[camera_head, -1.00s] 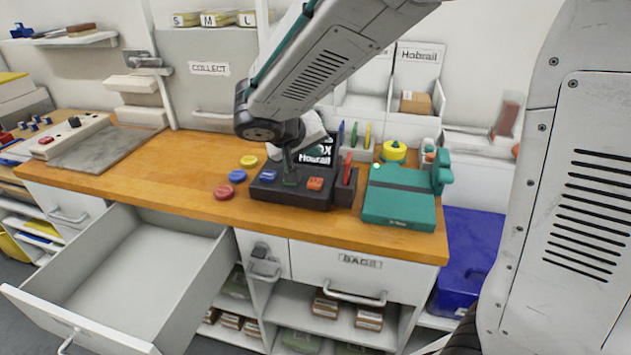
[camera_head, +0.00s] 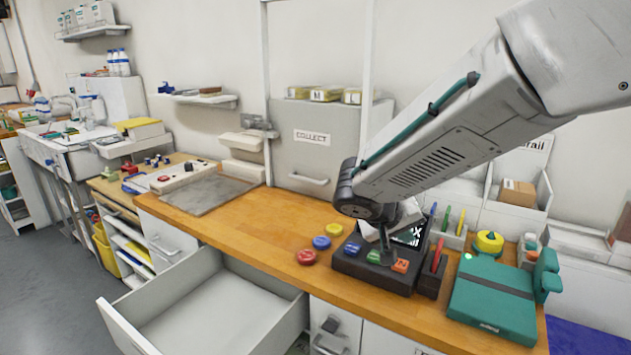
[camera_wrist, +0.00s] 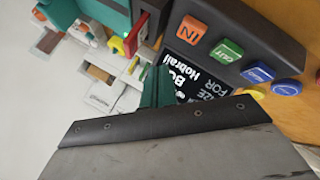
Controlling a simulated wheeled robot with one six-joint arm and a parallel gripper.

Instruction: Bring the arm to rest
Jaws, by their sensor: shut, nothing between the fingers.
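My arm reaches in from the upper right of the head view, bent down at the wrist. My gripper (camera_head: 384,246) points down over the dark button console (camera_head: 352,265), close to its green button (camera_head: 378,257). I cannot tell whether it touches. It is shut and empty. In the wrist view, its teal fingers (camera_wrist: 156,88) stick out beyond a dark bar, in front of the console's screen (camera_wrist: 190,77). The orange IN button (camera_wrist: 191,30) and green OUT button (camera_wrist: 228,50) show beside them.
An open, empty drawer (camera_head: 222,318) juts out below the wooden counter (camera_head: 258,217). Red (camera_head: 307,257), blue (camera_head: 321,242) and yellow (camera_head: 334,230) discs lie left of the console.

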